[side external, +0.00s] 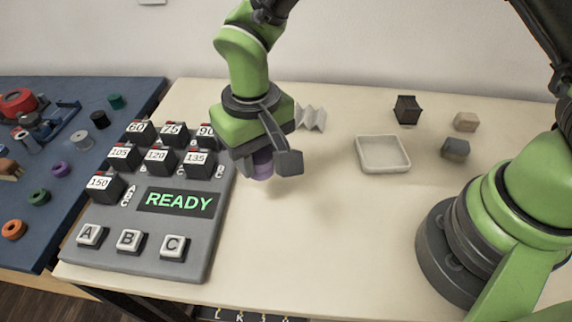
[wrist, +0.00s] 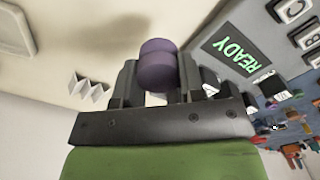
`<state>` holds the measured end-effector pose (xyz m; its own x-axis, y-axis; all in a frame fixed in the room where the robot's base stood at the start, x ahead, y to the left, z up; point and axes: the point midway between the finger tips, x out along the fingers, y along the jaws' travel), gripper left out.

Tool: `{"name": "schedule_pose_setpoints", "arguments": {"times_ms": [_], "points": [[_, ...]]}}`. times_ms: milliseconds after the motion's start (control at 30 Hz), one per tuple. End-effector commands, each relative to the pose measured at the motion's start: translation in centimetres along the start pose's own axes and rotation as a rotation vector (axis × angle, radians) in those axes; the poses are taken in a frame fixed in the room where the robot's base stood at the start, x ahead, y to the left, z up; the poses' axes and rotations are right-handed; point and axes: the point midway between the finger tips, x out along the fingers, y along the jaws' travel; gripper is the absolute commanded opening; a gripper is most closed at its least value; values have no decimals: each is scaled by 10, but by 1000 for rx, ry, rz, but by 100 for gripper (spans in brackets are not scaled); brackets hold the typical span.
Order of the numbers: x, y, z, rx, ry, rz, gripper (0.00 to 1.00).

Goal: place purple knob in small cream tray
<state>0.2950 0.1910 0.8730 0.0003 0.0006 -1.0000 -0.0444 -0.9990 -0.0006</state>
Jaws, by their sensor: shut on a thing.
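The purple knob (side external: 262,165) is held between the fingers of my gripper (side external: 275,160), above the table just right of the keypad board. The wrist view shows the purple knob (wrist: 158,64) between the two dark fingers of my gripper (wrist: 158,80). Part of the knob is hidden by a finger in the side view. The small cream tray (side external: 384,168) lies on the table to the right of my gripper and looks empty. A pale tray corner (wrist: 18,35) shows at the upper left of the wrist view.
A grey keypad board (side external: 180,240) with a READY display stands left of my gripper. A white zigzag piece (side external: 312,117) is behind it. A dark container (side external: 407,109), a tan block (side external: 466,121) and a grey block (side external: 456,149) lie near the tray. Table between gripper and tray is clear.

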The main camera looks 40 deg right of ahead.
Motion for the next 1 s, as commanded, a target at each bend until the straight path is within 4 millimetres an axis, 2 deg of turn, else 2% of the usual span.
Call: {"name": "schedule_pose_setpoints", "arguments": {"times_ms": [167,267,367,467,600,700,833,1000], "points": [[-7,3,-1,-1,0,1,14],[-8,20,-6,-6,-1,1,14],[-8,54,-12,-24,-1,2,14],[-9,101,-15,-50,-3,2,14],[-11,167,-4,-98,-3,1,14],[-12,203,10,-131,-3,0,14],[-13,235,29,-167,-1,0,14],[-11,254,44,-194,-1,-1,14]]}}
